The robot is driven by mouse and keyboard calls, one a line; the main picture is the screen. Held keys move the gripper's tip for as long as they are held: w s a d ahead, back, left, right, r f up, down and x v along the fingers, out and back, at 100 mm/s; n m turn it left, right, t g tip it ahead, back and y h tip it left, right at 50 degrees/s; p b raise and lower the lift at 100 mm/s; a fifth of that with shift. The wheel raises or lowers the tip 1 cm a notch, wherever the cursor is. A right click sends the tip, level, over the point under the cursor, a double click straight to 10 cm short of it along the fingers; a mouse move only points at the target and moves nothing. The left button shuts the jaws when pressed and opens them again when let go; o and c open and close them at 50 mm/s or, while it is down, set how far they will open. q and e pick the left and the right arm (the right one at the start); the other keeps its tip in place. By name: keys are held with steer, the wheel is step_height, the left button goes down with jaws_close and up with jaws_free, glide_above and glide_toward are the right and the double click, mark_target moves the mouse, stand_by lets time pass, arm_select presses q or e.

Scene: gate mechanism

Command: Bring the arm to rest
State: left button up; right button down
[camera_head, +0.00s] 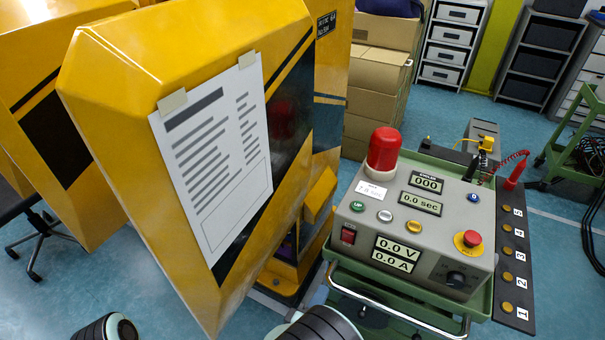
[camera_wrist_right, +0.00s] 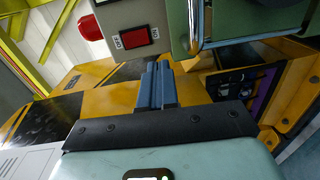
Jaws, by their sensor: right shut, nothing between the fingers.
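My right gripper (camera_wrist_right: 155,88) shows in the right wrist view, with its blue-grey fingers together and empty. In that view it is in front of the yellow-and-black gate mechanism (camera_wrist_right: 108,98), near the control box (camera_wrist_right: 125,14) with its red switch (camera_wrist_right: 134,38); I cannot tell whether it touches anything. In the head view, dark ribbed parts of my arms show at the bottom edge, but no fingers are clear. The yellow gate housing (camera_head: 180,50) fills the left and middle there. My left gripper is not seen.
The grey control box (camera_head: 425,215) with a red lamp (camera_head: 384,150) stands on a green cart (camera_head: 480,302) with a metal handle (camera_head: 395,312). A numbered black strip (camera_head: 513,262) lies along its right side. Cardboard boxes (camera_head: 378,85) stand behind. Blue floor (camera_head: 555,255) is open at right.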

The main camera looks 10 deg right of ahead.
steer(key=shift+f, duration=0.1)
steer(key=s+d+f+m+g+y+p, duration=0.2)
steer(key=d+f+m+g+y, duration=0.1)
steer(key=f, duration=0.5)
steer(key=s+d+f+m+g+y+p, duration=0.2)
steer(key=d+f+m+g+y, duration=0.1)
steer(key=f, duration=0.5)
arm_select(q)
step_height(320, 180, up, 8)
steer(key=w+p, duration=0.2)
steer(key=p, duration=0.1)
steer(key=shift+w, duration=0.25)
arm_select(e)
steer(key=s+a+f+m+g+y, duration=0.1)
steer(key=s+f+m+g+y, duration=0.1)
steer(key=s, duration=0.7)
steer(key=s+a+f+m+g+y, duration=0.1)
steer(key=s+m+g+y, duration=0.4)
steer(key=s, duration=0.5)
steer(key=shift+s+f+m+g, duration=0.2)
steer(key=shift+f+m+g, duration=0.55)
steer(key=shift+m+g, duration=0.3)
arm_select(q)
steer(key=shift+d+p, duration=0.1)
steer(key=shift+p, duration=0.2)
arm_select(e)
steer(key=shift+d, duration=0.1)
